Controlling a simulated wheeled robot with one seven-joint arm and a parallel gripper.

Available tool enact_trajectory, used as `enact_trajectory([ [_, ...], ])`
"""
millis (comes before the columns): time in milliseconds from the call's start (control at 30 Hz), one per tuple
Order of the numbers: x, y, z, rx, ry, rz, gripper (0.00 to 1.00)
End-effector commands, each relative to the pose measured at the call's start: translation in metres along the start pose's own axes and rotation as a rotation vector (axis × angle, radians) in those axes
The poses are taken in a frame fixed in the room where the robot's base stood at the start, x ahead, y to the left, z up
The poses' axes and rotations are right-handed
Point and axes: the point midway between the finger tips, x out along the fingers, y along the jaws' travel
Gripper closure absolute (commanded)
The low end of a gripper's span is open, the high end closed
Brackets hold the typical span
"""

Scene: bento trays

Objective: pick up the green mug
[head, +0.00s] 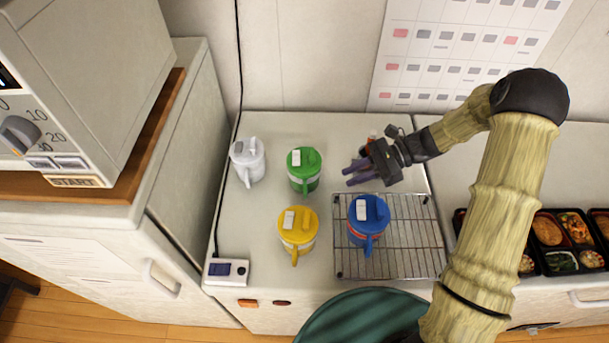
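The green mug (304,171) stands upright near the middle of the counter, with a green lid and a handle toward the front. My gripper (347,176) is to the right of the green mug, with its two purple fingers pointing left toward it. The fingers are apart from each other and nothing shows between them. A small gap shows between the fingertips and the green mug.
A white mug (247,163) stands left of the green one, and a yellow mug (298,236) in front. A blue mug (365,225) stands on a wire rack (418,240). Bento trays (541,262) lie at right. A small white device (226,271) sits front left.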

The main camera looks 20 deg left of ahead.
Motion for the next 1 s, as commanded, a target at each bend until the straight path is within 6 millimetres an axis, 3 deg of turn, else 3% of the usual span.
enact_trajectory([
  [167,0.006,0.000,0.001,0.000,-0.001,0.002,0.79],
  [600,0.065,0.000,0.000,0.002,0.000,-0.003,0.79],
  [1000,0.071,-0.001,0.000,0.001,0.000,0.000,0.79],
])
